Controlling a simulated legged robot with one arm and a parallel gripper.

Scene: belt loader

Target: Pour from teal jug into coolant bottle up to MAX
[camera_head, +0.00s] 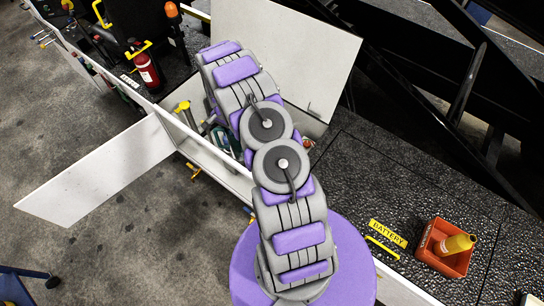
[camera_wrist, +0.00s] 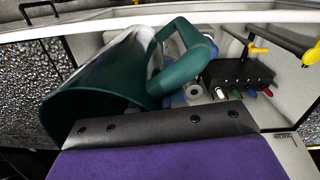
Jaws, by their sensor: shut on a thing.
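The teal jug (camera_wrist: 105,95) fills the left and middle of the wrist view. It lies strongly tilted, its wide dark mouth toward the lower left and its handle (camera_wrist: 190,65) at the upper right. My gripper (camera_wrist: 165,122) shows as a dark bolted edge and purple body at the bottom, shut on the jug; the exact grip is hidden. Whitish and blue parts (camera_wrist: 195,92) show behind the handle, perhaps the coolant bottle; its MAX mark and level cannot be read. In the head view my arm covers the gripper and most of the compartment.
A black block with coloured knobs (camera_wrist: 238,80) and yellow-handled valves (camera_wrist: 258,48) sit right of the jug. In the head view, an open white panel (camera_head: 100,175) and upright lid (camera_head: 285,55) flank the compartment. An orange bin (camera_head: 430,245) holds a yellow container (camera_head: 456,244).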

